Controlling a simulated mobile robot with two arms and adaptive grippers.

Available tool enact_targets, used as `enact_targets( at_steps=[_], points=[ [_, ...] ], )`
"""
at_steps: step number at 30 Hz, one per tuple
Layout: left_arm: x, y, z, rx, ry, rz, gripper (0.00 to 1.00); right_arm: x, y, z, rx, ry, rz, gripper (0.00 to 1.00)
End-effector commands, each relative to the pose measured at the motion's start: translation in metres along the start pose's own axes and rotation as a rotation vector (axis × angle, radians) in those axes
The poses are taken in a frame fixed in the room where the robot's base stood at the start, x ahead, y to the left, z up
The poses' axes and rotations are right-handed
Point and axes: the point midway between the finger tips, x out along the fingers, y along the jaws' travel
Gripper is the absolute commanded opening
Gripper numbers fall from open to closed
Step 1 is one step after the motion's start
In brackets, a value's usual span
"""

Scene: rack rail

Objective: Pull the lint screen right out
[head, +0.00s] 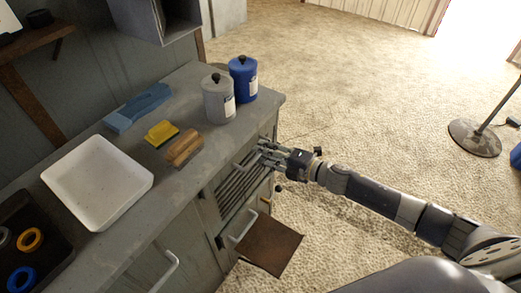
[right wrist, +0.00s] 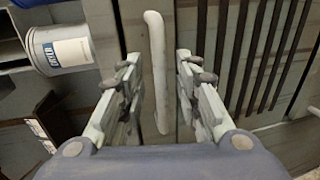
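The lint screen appears to be the slatted grey panel (head: 236,190) in the cabinet front below the counter; its dark slots show at the right of the right wrist view (right wrist: 262,55). A pale bar handle (right wrist: 157,70) stands beside the slots. My right gripper (head: 264,152) is at the cabinet front near the slatted panel. In the right wrist view its fingers (right wrist: 158,85) are open, one on each side of the handle, with gaps visible. Whether the handle lies fully between the fingertips in depth, I cannot tell. My left gripper is not in view.
A brown flap (head: 270,246) hangs open below the panel. On the counter stand a grey canister (head: 217,100), a blue canister (head: 242,80), a brush (head: 184,150), a yellow sponge (head: 161,133) and a white tray (head: 97,180). The carpet to the right is mostly clear.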

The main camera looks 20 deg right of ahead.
Motion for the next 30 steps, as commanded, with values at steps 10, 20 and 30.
enact_targets(
  at_steps=[10, 20, 30],
  points=[
    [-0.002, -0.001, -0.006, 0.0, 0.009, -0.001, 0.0, 0.019, -0.001, 0.0, 0.0, 0.0, -0.001, 0.31],
    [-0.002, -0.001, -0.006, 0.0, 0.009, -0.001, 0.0, 0.019, -0.001, 0.0, 0.0, -0.001, -0.001, 0.0],
    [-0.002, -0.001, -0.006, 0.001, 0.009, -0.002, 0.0, 0.018, -0.001, 0.0, 0.0, -0.001, -0.002, 0.0]
  ],
)
